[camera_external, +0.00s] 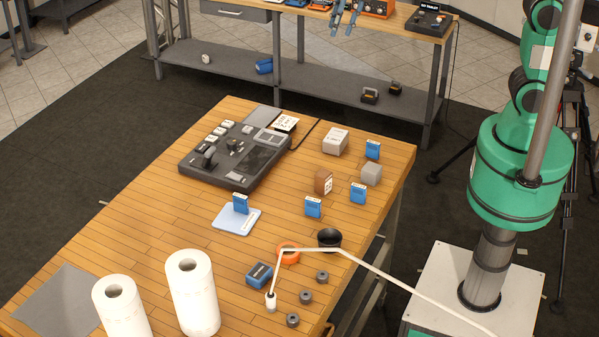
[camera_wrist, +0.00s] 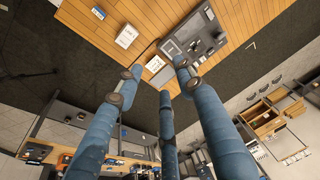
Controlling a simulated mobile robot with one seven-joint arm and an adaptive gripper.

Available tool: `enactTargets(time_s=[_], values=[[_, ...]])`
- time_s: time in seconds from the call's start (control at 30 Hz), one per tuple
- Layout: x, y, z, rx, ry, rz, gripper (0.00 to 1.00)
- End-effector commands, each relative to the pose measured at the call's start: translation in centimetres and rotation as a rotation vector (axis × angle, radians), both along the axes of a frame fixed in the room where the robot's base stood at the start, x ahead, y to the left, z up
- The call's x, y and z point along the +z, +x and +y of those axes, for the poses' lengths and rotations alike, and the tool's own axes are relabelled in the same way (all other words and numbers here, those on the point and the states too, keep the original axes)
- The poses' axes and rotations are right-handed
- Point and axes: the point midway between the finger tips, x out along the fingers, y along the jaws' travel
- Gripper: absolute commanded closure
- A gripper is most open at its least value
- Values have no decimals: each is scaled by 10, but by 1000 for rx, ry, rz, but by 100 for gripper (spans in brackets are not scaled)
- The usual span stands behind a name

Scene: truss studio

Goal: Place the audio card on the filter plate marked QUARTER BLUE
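Several small blue cards stand on the wooden table; their labels are too small to read, so I cannot tell which is the audio card. One card (camera_external: 240,203) stands upright on a pale blue plate (camera_external: 228,224). Others stand farther right: a front card (camera_external: 313,208), a middle card (camera_external: 358,194) and a back card (camera_external: 373,149). The pale plate's marking is not readable. My gripper (camera_external: 346,20) is far from them, high at the top of the external view. In the wrist view my gripper (camera_wrist: 155,82) has its blue fingers spread, with nothing between them.
A dark console (camera_external: 235,155) fills the table's back left. A second bench (camera_external: 300,82) is behind.

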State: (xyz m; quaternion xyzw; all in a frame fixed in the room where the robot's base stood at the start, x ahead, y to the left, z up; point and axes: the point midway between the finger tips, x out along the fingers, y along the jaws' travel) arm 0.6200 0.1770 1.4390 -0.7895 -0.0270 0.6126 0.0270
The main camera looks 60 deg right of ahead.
Motion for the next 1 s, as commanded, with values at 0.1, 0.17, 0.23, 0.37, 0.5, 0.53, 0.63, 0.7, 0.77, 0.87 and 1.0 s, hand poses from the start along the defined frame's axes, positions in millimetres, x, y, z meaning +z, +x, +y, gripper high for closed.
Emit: enactTargets(time_s=[0.1,0.17,0.23,0.37,0.5,0.53,0.63,0.7,0.77,0.87,1.0], values=[[13,-27,-26,-3,0,-25,62],[18,-41,-38,-5,-1,-36,62],[23,-57,-51,-5,-3,-50,62],[29,-87,-73,-7,-7,-75,62],[32,-120,-96,-8,-13,-102,62],[33,-127,-100,-9,-15,-108,62],[33,-151,-114,-10,-20,-127,62],[31,-168,-124,-12,-25,-140,62],[30,-182,-131,-12,-29,-151,62],[25,-205,-142,-14,-36,-170,62],[16,-237,-157,-17,-48,-196,62]])
